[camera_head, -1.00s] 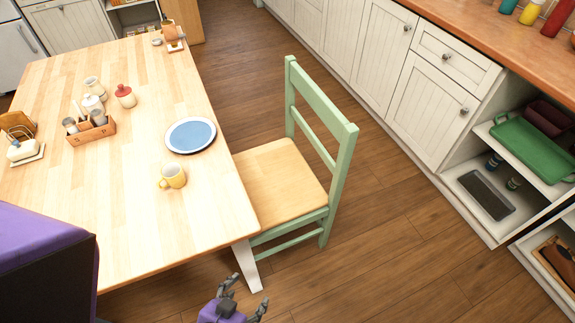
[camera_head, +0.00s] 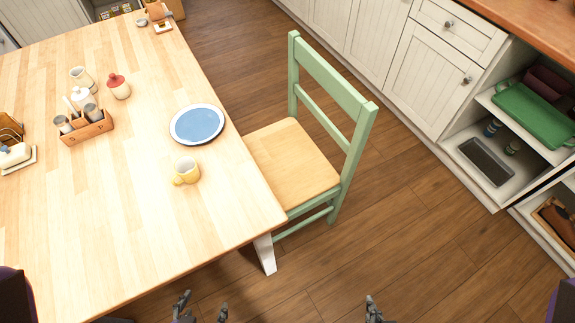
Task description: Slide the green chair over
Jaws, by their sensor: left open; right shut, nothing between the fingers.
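The green chair (camera_head: 335,95) has a pale wooden seat (camera_head: 290,160) and a green slatted back. It stands upright at the right side of the wooden table (camera_head: 120,215), its back facing the cabinets and its seat's front edge close to or under the tabletop. My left gripper (camera_head: 203,304) is at the bottom edge, left of centre, open and empty. My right gripper (camera_head: 371,309) is at the bottom edge, right of centre, shut and empty. Both are apart from the chair. The chair's left legs are mostly hidden by the table.
A blue plate (camera_head: 197,124) and a yellow mug (camera_head: 186,171) stand near the table's right edge. A white table leg (camera_head: 265,254) is in front of the chair. White cabinets (camera_head: 435,70) and open shelves (camera_head: 490,160) line the right. Wooden floor (camera_head: 400,225) between is clear.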

